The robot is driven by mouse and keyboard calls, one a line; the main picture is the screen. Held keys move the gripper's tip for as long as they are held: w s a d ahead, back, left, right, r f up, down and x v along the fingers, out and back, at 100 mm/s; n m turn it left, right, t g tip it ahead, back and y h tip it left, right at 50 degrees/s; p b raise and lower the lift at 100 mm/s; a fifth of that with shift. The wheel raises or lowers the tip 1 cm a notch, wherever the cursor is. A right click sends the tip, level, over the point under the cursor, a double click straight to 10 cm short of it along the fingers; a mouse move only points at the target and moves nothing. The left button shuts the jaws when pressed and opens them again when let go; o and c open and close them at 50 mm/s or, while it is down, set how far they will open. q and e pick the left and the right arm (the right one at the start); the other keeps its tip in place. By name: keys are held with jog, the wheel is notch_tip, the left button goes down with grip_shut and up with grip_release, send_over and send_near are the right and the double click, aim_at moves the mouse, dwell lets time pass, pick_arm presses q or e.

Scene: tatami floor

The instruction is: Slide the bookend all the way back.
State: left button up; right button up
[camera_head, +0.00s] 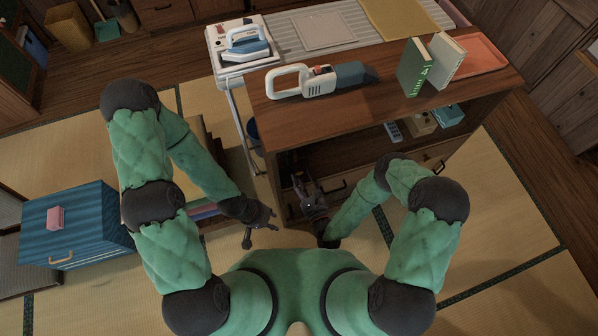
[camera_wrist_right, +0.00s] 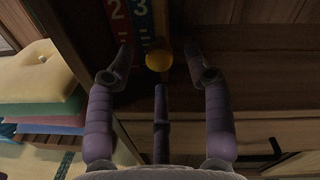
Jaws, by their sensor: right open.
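In the right wrist view, a round yellow knob (camera_wrist_right: 158,60) shows between my fingertips. It may be part of the bookend; its body is lost in the dark. A red book marked 2 (camera_wrist_right: 117,22) and a blue book marked 3 (camera_wrist_right: 141,28) stand upright just beyond it, to the left. My right gripper (camera_head: 308,192) is at the front of the wooden shelf's opening. It also shows in the wrist view (camera_wrist_right: 159,58), fingers spread, with no visible grip. My left gripper (camera_head: 262,227) hangs over the floor left of the shelf, fingers apart and empty.
The wooden shelf (camera_head: 390,115) carries a handheld vacuum (camera_head: 320,80) and two upright books (camera_head: 430,65) on top. Cushions (camera_wrist_right: 42,80) are stacked left of the opening. A blue chest (camera_head: 80,228) stands at left. Tatami at right is clear.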

aim_at(300, 174)
jog(key=shift+x, duration=1.75)
grip_shut()
